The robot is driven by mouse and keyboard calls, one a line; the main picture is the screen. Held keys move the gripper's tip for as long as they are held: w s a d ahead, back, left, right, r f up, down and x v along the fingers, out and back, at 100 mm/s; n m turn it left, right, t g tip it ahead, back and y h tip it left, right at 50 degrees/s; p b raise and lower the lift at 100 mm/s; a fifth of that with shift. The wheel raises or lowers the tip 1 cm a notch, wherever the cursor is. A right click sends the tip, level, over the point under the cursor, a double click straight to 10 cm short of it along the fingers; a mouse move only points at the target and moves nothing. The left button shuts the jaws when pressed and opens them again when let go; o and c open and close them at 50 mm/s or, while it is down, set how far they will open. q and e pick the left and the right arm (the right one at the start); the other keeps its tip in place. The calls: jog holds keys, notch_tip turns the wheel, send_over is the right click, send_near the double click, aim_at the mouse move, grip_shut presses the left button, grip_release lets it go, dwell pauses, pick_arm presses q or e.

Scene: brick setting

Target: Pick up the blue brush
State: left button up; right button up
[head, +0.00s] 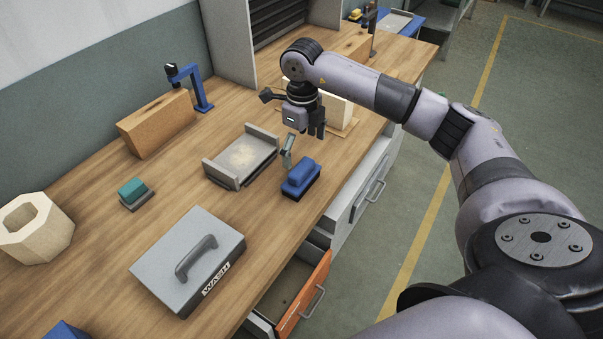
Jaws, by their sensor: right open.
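The blue brush (300,177), a blue block on a dark base, rests on the wooden bench near its front edge, just right of a grey tray. My right gripper (302,144) hangs above and behind the brush, open and empty, its fingers pointing down. One finger comes close to the brush's top; I cannot tell whether they touch. My left gripper is not in view.
The grey tray (211,172) holds pale powder. A grey WASH box (160,262) with a handle, a teal brush (131,189) and a cream hexagonal block (46,245) stand to the left. An orange drawer (303,297) is open below the bench edge.

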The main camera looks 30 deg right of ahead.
aim_at(301, 167)
jog(key=shift+f, duration=0.65)
jog(key=f, duration=0.1)
jog(key=f+p, duration=0.2)
jog(key=f, duration=0.1)
jog(key=shift+s+a+f, duration=0.1)
jog(key=shift+s+a, duration=0.2)
jog(key=shift+f, duration=0.5)
jog(key=shift+c, duration=0.6)
jog(key=c, duration=1.2)
